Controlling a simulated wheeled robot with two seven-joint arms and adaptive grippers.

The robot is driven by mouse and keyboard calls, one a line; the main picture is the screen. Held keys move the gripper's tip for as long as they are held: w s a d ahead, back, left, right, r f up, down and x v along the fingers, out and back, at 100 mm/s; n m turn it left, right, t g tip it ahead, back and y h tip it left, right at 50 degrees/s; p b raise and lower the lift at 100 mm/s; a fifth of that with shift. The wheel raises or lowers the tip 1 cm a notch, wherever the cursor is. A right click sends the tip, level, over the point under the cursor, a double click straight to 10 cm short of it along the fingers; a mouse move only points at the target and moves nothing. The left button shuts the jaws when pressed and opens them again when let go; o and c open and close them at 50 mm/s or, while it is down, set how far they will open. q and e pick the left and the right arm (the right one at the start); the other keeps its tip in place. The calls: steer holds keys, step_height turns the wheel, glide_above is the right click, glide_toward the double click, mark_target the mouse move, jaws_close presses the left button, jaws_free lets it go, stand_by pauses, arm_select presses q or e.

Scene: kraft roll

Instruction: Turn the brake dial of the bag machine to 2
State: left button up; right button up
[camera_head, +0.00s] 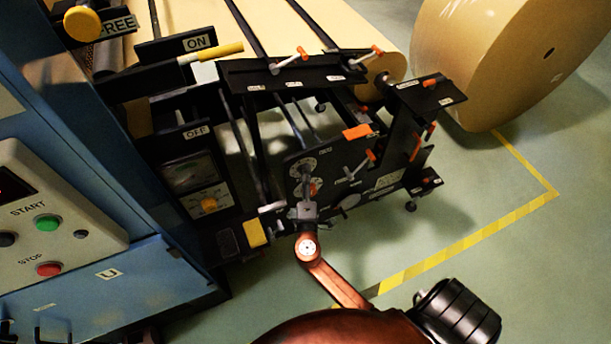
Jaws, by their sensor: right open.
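The bag machine's black side panel (335,160) stands in the middle of the view. It carries a round grey dial plate (302,167) with markings too small to read. Just below it is a small orange knob (314,189), partly hidden by my right gripper. My right gripper (306,190) comes up from below on a copper-coloured arm. It is open, with its fingers in front of the lower dial area; I cannot tell whether they touch the knob. The dial's setting cannot be read. My left gripper is not in view.
A blue cabinet with a START/STOP panel (50,215) fills the left. A gauge box with an orange-yellow knob (209,205) stands beside it. Orange-handled levers (300,54) stick out above the panel. A big kraft roll (480,60) is at upper right. Green floor is clear at right.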

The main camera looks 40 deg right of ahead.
steer(key=v, duration=1.1)
steer(key=shift+s, duration=0.1)
